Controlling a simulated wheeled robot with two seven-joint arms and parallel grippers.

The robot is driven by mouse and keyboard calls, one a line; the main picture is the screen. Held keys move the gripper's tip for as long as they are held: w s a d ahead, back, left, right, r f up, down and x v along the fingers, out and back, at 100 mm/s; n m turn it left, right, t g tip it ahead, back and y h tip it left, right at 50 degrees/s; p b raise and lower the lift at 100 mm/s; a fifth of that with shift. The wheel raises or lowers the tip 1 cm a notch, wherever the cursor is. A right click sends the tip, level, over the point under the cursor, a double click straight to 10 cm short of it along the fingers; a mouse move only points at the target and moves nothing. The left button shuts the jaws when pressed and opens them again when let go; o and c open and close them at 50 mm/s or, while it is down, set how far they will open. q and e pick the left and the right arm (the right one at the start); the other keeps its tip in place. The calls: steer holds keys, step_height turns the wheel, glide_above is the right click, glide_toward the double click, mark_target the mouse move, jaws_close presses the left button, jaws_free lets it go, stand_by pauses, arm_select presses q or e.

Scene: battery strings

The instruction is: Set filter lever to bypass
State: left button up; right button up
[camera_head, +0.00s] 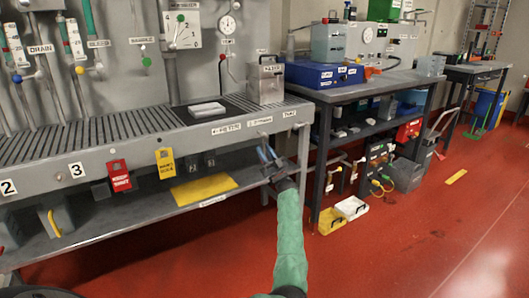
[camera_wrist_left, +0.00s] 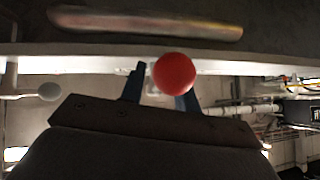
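My left gripper (camera_head: 268,156), at the end of a green-sleeved arm, is just below the front edge of the grey bench (camera_head: 130,150), near small labels too blurred to read surely. In the left wrist view a round red knob (camera_wrist_left: 174,74) shows at the gripper's fingers (camera_wrist_left: 160,88). The dark fingers stand apart; the knob overlaps the right one, and I see no grip on it. I cannot tell whether they touch. This knob may belong to the filter lever, but its shaft and setting are hidden. My right gripper is not in view.
A red tag (camera_head: 119,176) and a yellow tag (camera_head: 165,163) hang at the bench front. A metal canister (camera_head: 265,82) stands on the bench's right end. A second table (camera_head: 365,88) stands to the right, with white and yellow boxes by its legs.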

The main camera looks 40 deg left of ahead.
arm_select(q)
steer(key=shift+g, duration=0.3)
steer(key=v, duration=0.7)
steer(key=shift+d+f+p, duration=0.25)
steer(key=shift+f+p, duration=0.05)
steer(key=shift+s, duration=0.1)
